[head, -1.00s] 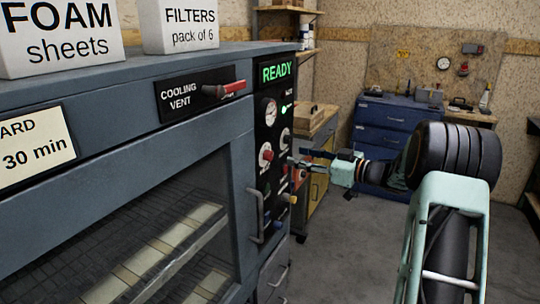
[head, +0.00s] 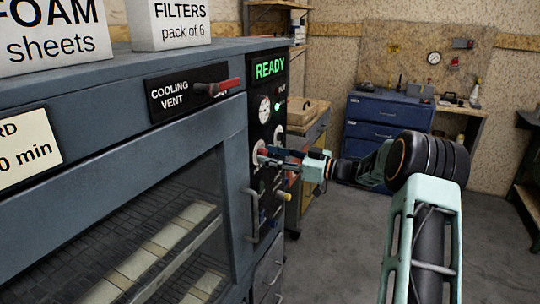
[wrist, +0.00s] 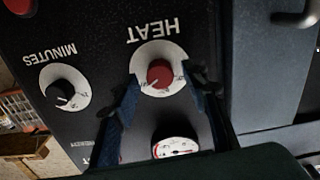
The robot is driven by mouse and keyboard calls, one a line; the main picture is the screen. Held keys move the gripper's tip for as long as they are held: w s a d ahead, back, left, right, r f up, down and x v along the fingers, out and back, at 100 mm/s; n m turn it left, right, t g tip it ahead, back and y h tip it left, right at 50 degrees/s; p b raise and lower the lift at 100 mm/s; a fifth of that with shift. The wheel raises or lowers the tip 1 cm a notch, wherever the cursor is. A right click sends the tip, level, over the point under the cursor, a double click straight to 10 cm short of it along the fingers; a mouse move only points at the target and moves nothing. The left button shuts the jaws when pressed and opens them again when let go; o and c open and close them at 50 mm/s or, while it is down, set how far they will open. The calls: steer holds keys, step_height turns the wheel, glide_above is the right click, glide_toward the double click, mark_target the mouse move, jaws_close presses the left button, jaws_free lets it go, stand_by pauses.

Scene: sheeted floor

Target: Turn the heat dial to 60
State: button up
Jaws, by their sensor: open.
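The heat dial shows in the wrist view as a red knob (wrist: 160,74) on a white scale, with the word HEAT upside down beside it. Its pointer setting is too small to read. My gripper (wrist: 166,92) is open, with one dark blue finger on each side of the knob's near part. I cannot tell whether either fingertip touches it. In the head view my gripper (head: 262,156) is at the front of the black control panel (head: 268,90), and its fingers partly hide the heat dial.
A black MINUTES dial (wrist: 62,93) sits beside the heat dial, and a round gauge (wrist: 175,146) is close by. A door handle (head: 252,215) and a red-handled cooling vent lever (head: 228,85) stick out from the oven front. Open floor lies to the right.

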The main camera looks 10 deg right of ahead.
steer(key=shift+w+a, duration=0.15)
steer(key=shift+a, duration=0.05)
jaws_close()
stand_by(0.3)
